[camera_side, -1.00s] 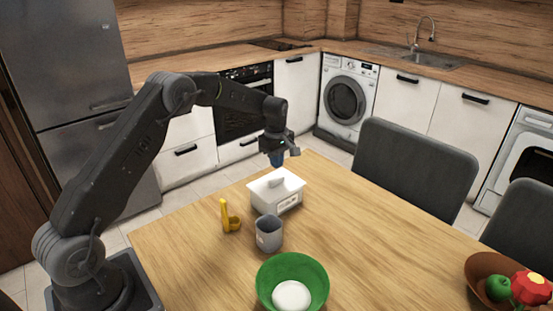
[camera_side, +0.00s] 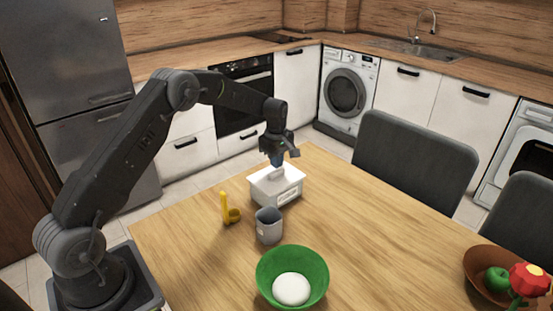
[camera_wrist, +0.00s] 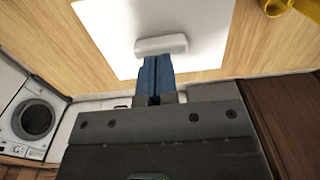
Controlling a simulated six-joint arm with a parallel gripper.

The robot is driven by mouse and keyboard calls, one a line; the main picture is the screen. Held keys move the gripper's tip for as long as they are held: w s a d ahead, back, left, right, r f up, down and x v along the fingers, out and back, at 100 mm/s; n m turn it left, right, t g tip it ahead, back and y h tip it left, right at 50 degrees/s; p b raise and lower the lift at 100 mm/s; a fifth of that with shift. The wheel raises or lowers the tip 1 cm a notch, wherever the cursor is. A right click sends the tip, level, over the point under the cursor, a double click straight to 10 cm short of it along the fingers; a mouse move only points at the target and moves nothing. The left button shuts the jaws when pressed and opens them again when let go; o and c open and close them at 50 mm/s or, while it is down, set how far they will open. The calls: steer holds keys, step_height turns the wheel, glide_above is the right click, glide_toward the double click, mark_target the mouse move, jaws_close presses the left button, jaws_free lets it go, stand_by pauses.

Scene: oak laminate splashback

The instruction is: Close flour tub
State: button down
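The flour tub (camera_side: 288,196) is a white box with a label on its front, standing on the wooden table. Its white lid (camera_side: 262,178) lies about level on top, with a raised bar handle (camera_side: 277,173). In the wrist view the lid (camera_wrist: 115,30) fills the upper middle, with the handle (camera_wrist: 161,45) just beyond my fingertips. My gripper (camera_side: 277,161) points down at the lid by the handle. In the wrist view its blue fingers (camera_wrist: 156,62) are together with nothing visible between them. Whether the tips touch the handle or lid is hard to tell.
A yellow measuring scoop (camera_side: 229,210) and a grey mug (camera_side: 268,226) stand near the tub. A green bowl (camera_side: 268,275) with a white round thing in it is closer. A brown fruit bowl (camera_side: 478,270) is at far right. Dark chairs (camera_side: 415,160) line the table's far edge.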

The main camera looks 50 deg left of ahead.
steer(key=shift+f, duration=0.65)
steer(key=shift+f, duration=0.25)
steer(key=shift+r, duration=3.55)
